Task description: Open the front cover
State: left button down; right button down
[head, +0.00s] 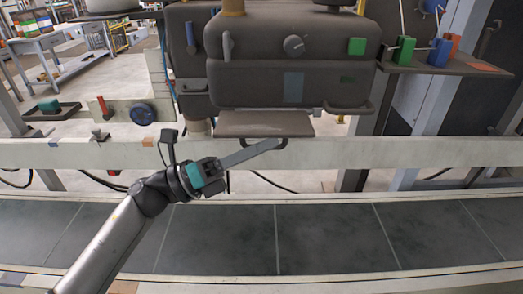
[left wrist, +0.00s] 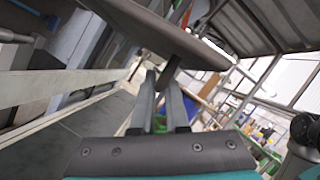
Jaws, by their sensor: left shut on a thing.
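The front cover (head: 263,124) is a flat grey-brown panel at the lower front of the machine in the head view, seen almost edge-on. A dark handle (head: 284,144) shows just beneath it. My left gripper (head: 277,145) reaches up from the lower left, its fingers shut on this handle. In the left wrist view, the fingers of my left gripper (left wrist: 166,90) close around a dark bar (left wrist: 171,72) below the panel (left wrist: 165,27). The fingers partly hide the handle. My right gripper is in neither view.
A pale rail (head: 400,152) runs across below the machine, with a dark conveyor belt (head: 330,238) in front. The machine body (head: 260,80) has a knob (head: 294,45) and a green button (head: 356,46). A shelf with coloured blocks (head: 450,62) stands at right.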

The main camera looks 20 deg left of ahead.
pick_arm(q)
jog(key=shift+w, duration=0.1)
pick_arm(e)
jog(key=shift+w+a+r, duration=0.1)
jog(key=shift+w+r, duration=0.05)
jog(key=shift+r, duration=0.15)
pick_arm(q)
jog(key=c, duration=1.2)
grip_release()
jog(key=shift+a, duration=0.1)
jog(key=v, duration=1.5)
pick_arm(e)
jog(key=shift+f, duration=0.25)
